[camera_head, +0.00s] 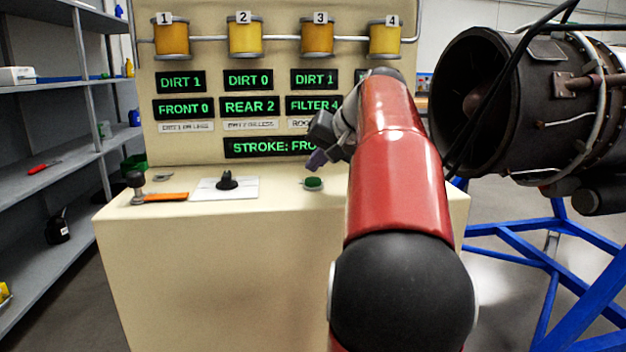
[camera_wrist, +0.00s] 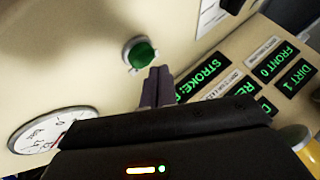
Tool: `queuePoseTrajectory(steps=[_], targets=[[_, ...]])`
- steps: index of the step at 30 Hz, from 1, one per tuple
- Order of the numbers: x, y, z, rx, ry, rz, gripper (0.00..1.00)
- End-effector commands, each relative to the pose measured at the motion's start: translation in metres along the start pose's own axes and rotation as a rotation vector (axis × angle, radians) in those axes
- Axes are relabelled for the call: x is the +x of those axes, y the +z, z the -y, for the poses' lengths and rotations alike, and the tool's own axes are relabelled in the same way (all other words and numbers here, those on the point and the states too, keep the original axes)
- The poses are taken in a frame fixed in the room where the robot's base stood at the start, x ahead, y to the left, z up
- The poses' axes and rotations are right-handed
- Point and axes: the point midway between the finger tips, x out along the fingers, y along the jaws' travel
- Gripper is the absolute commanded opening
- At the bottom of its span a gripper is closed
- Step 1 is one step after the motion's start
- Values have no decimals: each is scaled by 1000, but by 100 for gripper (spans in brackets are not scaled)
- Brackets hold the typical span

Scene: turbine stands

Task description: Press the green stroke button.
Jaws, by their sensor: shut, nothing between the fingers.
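The green stroke button (camera_head: 314,183) sits on the ledge of the beige console (camera_head: 220,260), below the "STROKE" display (camera_head: 270,147). In the wrist view the green button (camera_wrist: 141,54) has a pale ring around it and lies just beyond the fingertips. My gripper (camera_head: 314,162) is shut and empty, with its purple-grey fingers above and close to the button. The fingers (camera_wrist: 157,75) also show in the wrist view, side by side. I cannot see contact between fingers and button. My red arm hides the right part of the console.
A black knob (camera_head: 228,180) on a white plate, an orange strip (camera_head: 165,197) and a small dark-topped lever (camera_head: 136,186) stand left on the ledge. Several yellow numbered canisters (camera_head: 245,37) hang above. A turbine engine (camera_head: 530,90) on a blue stand (camera_head: 540,255) is at right, grey shelves (camera_head: 60,170) at left.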

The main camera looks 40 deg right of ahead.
Motion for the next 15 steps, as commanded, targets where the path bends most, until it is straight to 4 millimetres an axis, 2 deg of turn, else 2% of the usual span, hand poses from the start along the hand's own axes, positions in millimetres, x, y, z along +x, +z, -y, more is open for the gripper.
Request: queuePoseTrajectory(steps=[15], targets=[[6, 4, -4, 0, 0, 1, 0]])
